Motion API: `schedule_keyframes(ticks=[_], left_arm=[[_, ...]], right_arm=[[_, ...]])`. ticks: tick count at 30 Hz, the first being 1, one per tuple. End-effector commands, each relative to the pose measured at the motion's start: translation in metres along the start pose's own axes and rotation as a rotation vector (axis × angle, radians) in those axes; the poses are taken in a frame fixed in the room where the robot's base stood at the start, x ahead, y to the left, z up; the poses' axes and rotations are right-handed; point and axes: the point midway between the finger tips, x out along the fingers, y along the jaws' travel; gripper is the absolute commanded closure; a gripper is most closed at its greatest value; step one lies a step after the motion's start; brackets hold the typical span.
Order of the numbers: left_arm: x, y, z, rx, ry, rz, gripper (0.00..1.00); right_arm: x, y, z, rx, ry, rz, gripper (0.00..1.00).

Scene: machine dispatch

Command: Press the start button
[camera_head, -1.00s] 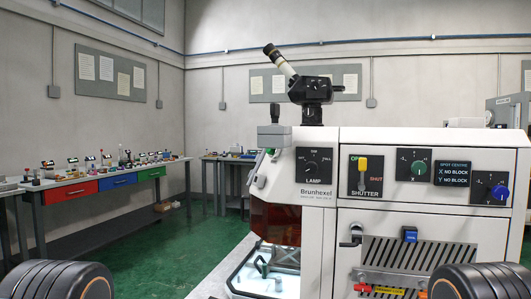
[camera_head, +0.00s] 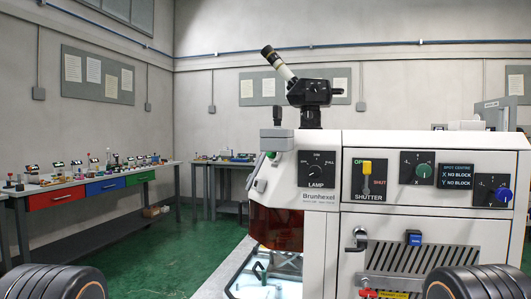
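A white machine (camera_head: 325,234) marked Brunhexel fills the right half of the view, with its panel facing me. No button with a readable start label shows. A small green part (camera_head: 271,155) sits at the machine's upper left edge, seen at a steep angle; I cannot tell whether it is a button. The front carries a black lamp dial (camera_head: 316,169), a yellow shutter lever (camera_head: 367,181) standing upright, a green knob (camera_head: 423,170) and a blue knob (camera_head: 502,194). A blue piece (camera_head: 414,238) sits above the vent slots. Neither of my grippers is in view.
A microscope eyepiece (camera_head: 280,63) rises from the machine's top. A lit tray area (camera_head: 262,275) lies at its lower left. A bench (camera_head: 98,188) with coloured drawers stands along the left wall, another bench (camera_head: 232,163) at the back. Green floor (camera_head: 185,245) between them is clear.

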Motion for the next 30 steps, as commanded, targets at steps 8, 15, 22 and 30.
schedule_keyframes(ticks=[8, 15, 22, 30], left_arm=[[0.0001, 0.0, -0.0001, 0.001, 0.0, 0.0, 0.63], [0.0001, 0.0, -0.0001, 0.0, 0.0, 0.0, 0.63], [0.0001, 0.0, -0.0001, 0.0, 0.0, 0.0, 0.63], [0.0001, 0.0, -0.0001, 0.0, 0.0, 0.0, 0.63]], right_arm=[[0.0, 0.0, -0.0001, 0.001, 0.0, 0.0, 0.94], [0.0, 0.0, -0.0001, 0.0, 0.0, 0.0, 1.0], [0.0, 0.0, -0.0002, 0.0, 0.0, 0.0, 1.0], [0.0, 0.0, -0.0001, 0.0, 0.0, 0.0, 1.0]])
